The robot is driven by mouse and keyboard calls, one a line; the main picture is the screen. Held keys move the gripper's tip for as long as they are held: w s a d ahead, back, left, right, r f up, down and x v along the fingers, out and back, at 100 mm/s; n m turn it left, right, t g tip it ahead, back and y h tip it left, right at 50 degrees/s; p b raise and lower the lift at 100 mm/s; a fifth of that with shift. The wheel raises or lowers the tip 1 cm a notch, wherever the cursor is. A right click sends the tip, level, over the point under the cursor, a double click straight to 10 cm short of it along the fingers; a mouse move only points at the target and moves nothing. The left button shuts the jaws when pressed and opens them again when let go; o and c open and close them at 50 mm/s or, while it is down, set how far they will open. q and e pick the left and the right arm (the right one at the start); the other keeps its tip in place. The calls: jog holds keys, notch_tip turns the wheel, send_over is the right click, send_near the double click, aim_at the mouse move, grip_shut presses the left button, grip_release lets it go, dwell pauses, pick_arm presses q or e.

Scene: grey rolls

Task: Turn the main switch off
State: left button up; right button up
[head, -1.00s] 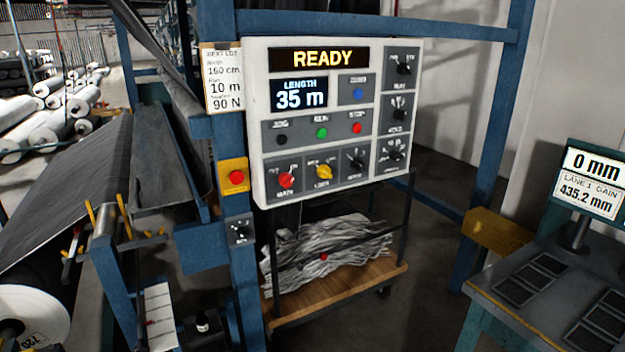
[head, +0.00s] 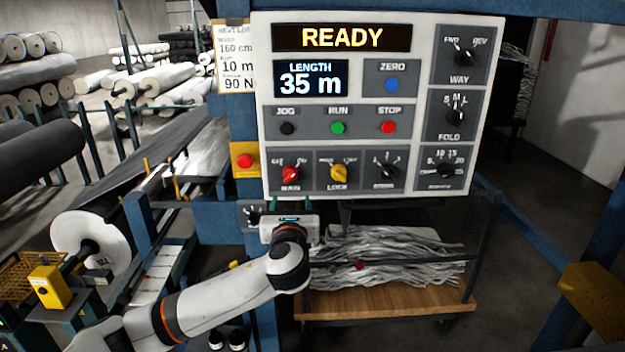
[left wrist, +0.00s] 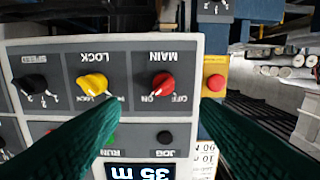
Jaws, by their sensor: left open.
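The main switch (head: 290,174) is a red knob at the lower left of the white control panel (head: 470,186), under OFF and ON marks. It also shows upside down in the left wrist view (left wrist: 163,84), where its white pointer appears to point at ON. My left gripper (head: 291,204) is just below the panel's bottom edge, under the switch. In the left wrist view its green fingers (left wrist: 161,104) are open and spread, with the red knob between and beyond their tips. They look empty and apart from the knob. My right gripper is in neither view.
A yellow LOCK knob (head: 338,174) sits right of the main switch. A red button on a yellow box (head: 245,160) is to the left. A small black rotary switch (head: 252,214) is just below it. A wooden-shelf cart (head: 390,300) with grey scraps stands underneath.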

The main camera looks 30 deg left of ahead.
aim_at(290, 179)
pick_arm(q)
jog(key=p+x, duration=0.2)
jog(key=x, duration=0.8)
jog(key=shift+w+a+r, duration=0.1)
jog(key=shift+w+a, duration=0.05)
jog(key=shift+a, duration=0.2)
jog(key=shift+w+a, duration=0.4)
jog(key=shift+w, duration=0.1)
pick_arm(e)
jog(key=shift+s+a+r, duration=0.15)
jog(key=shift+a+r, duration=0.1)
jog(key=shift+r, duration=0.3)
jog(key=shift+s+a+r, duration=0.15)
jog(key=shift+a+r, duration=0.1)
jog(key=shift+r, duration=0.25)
pick_arm(q)
jog(key=shift+c, duration=0.4)
jog(key=c, duration=0.9)
